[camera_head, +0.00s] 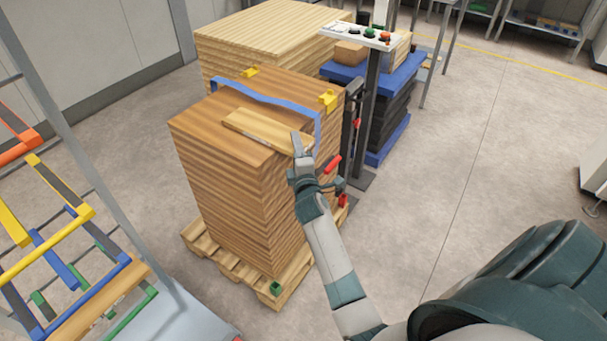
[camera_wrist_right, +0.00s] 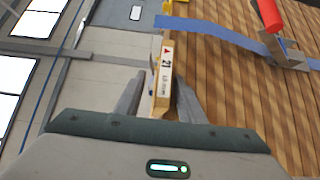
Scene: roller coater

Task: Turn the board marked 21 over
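The board marked 21 (camera_head: 262,129) is a narrow light wooden board. It lies flat on top of the brown board stack (camera_head: 235,195). In the right wrist view its end (camera_wrist_right: 165,75) faces me, with a red triangle and the number 21. My right gripper (camera_head: 303,158) is at the board's right end. In the wrist view its two fingers (camera_wrist_right: 160,95) stand apart on either side of that end, seemingly with small gaps. The board's underside is hidden. My left gripper is not in view.
The stack stands on a wooden pallet (camera_head: 238,271). A control post (camera_head: 372,100) stands behind right. A coloured-bar rack (camera_head: 60,240) is left.

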